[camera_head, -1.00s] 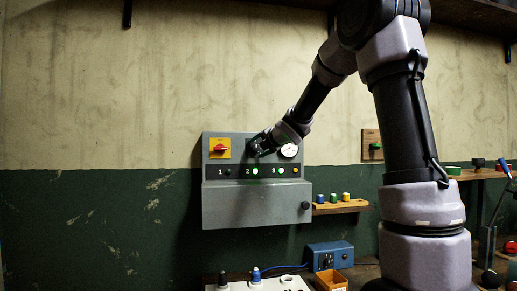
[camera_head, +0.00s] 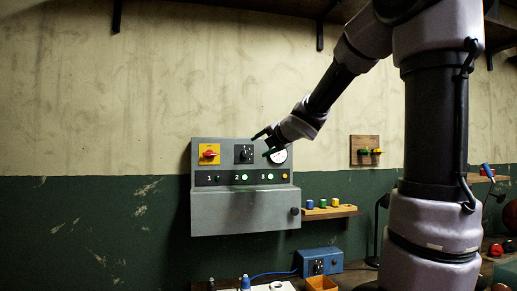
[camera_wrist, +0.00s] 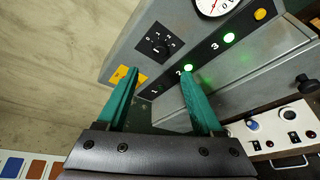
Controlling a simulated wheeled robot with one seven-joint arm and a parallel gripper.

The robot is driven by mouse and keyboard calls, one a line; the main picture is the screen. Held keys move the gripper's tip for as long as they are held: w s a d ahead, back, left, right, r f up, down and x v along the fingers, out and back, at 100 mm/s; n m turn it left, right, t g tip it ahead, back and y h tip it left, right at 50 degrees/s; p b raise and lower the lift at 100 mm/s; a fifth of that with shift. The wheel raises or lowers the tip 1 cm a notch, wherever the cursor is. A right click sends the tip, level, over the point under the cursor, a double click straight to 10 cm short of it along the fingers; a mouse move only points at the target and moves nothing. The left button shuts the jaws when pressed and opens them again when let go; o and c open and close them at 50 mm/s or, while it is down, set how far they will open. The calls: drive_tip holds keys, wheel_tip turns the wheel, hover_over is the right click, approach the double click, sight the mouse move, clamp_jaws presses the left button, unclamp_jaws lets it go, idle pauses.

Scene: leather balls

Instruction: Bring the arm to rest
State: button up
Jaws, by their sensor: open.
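My gripper (camera_head: 266,143) is in front of the grey control box on the wall, just right of its black rotary knob. In the wrist view my gripper (camera_wrist: 158,76) has its two green fingers apart with nothing between them. The black knob (camera_wrist: 157,48), on a numbered plate, is beyond the fingertips and clear of them; it also shows in the head view (camera_head: 243,154). My arm reaches down to the left from the upper right. In the head view my gripper partly covers the round white gauge (camera_head: 279,156).
The grey control box (camera_head: 245,212) has a red switch on a yellow plate (camera_head: 209,154). Its lamps 2 (camera_head: 243,177) and 3 (camera_head: 267,176) glow green. A small shelf (camera_head: 330,212) holds coloured pieces at its right. A blue box (camera_head: 320,261) stands below. The wall to the left is bare.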

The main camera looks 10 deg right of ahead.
drive_tip(key=shift+d, duration=0.1)
idle(0.3)
drive_tip(key=s+d+f+m+g+h, duration=0.1)
drive_tip(key=s+d+m+h, duration=0.25)
drive_tip(key=s+m, duration=0.35)
drive_tip(key=s+d+f+m+g+h, duration=0.15)
drive_tip(key=s+d+m, duration=0.25)
drive_tip(key=m, duration=0.5)
drive_tip(key=s+a+f+m+g+y, duration=0.1)
drive_tip(key=s+f+m, duration=0.3)
drive_tip(key=s+m, duration=0.4)
drive_tip(key=s+a+f+m+g+y, duration=0.2)
drive_tip(key=s+a+f+m+g, duration=0.2)
drive_tip(key=s+m, duration=0.3)
drive_tip(key=s, duration=0.3)
drive_tip(key=shift+s+a+f+m, duration=0.2)
drive_tip(key=shift+s+f+m, duration=0.1)
drive_tip(key=shift+m, duration=0.1)
drive_tip(key=shift+w, duration=0.1)
